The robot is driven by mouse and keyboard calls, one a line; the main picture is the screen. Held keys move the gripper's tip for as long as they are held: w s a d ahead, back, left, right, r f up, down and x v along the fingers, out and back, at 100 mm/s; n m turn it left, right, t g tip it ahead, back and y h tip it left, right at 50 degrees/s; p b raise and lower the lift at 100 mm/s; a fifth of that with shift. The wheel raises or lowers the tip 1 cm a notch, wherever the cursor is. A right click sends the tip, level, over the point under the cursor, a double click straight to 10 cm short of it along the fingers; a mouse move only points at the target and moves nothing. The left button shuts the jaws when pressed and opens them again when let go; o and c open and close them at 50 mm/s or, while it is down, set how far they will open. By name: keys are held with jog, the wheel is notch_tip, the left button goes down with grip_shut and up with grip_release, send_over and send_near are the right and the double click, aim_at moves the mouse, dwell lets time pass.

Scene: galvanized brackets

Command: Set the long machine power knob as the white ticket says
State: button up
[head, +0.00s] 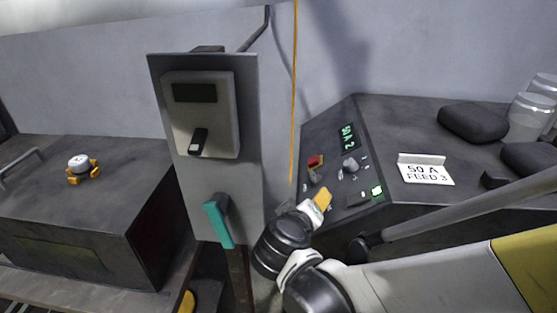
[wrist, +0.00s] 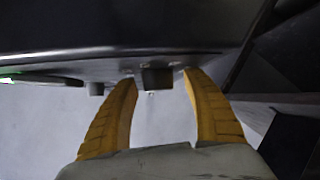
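The white ticket (head: 427,174) stands on the dark machine top at the right and reads "50 A FEED 3". The sloped control panel left of it has a green display (head: 348,135) reading "50 A" and "2". A grey knob (head: 350,164) and a red control (head: 315,161) sit below the display. I cannot tell which control is the long power knob. My gripper (head: 322,199) is at the panel's lower left edge in the head view. In the wrist view its yellow fingers (wrist: 160,112) are open, with a small dark knob (wrist: 156,79) beyond and between them; contact is unclear.
A grey box with a black lever (head: 198,141) hangs on a post, above a teal handle (head: 219,224). Dark pads (head: 472,122) and jars (head: 527,117) stand behind the ticket. A bench (head: 120,172) is left.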

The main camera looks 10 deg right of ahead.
jog(key=shift+s+a+r, duration=0.25)
jog(key=shift+s+a, duration=0.05)
jog(key=v, duration=1.1)
jog(key=shift+d, duration=0.1)
